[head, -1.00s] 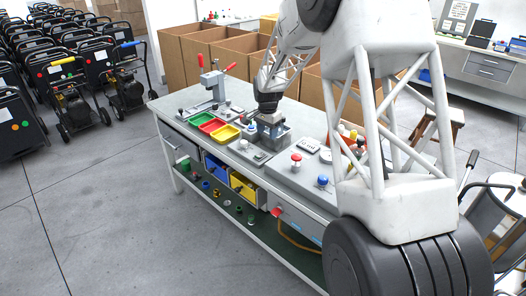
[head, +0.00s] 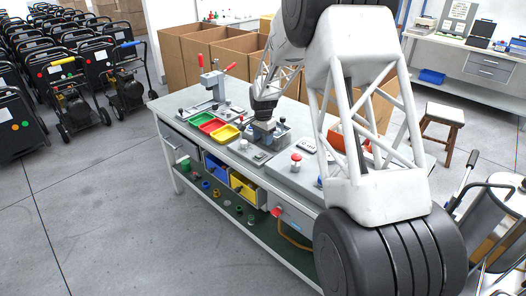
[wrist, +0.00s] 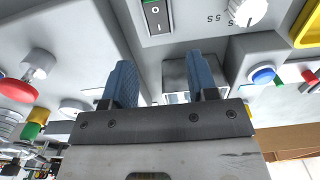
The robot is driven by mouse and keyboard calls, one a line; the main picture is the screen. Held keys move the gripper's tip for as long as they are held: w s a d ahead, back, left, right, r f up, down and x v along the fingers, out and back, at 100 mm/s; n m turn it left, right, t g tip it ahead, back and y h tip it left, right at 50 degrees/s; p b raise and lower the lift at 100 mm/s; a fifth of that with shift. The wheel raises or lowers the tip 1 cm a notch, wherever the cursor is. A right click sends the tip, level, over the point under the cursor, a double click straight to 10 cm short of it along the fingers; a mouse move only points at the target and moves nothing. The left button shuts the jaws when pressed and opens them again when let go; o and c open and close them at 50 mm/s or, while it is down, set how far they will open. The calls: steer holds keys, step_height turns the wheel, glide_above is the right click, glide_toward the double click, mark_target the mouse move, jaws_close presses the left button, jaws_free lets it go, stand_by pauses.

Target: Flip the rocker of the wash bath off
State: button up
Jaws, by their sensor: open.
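The wash bath shows in the wrist view as a grey unit with an open metal basin (wrist: 176,76). A black rocker (wrist: 157,17) with a green edge is on its panel, beside a white dial (wrist: 246,10). I cannot tell which side of the rocker is pressed. My gripper (wrist: 162,70) is open, with its two blue fingers apart and nothing between them. Its fingers appear over the basin, with the rocker ahead of them near the top edge. In the head view my gripper (head: 264,126) is low over the bench and hides much of the bath.
On the bench (head: 190,133) are red, green and yellow trays (head: 225,133) and a red-handled press (head: 214,80). A red mushroom button (head: 296,157) stands to the right of my gripper. In the wrist view, a blue button (wrist: 263,74) is close to the right finger.

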mark_target(263, 153)
steer(key=shift+f, duration=3.45)
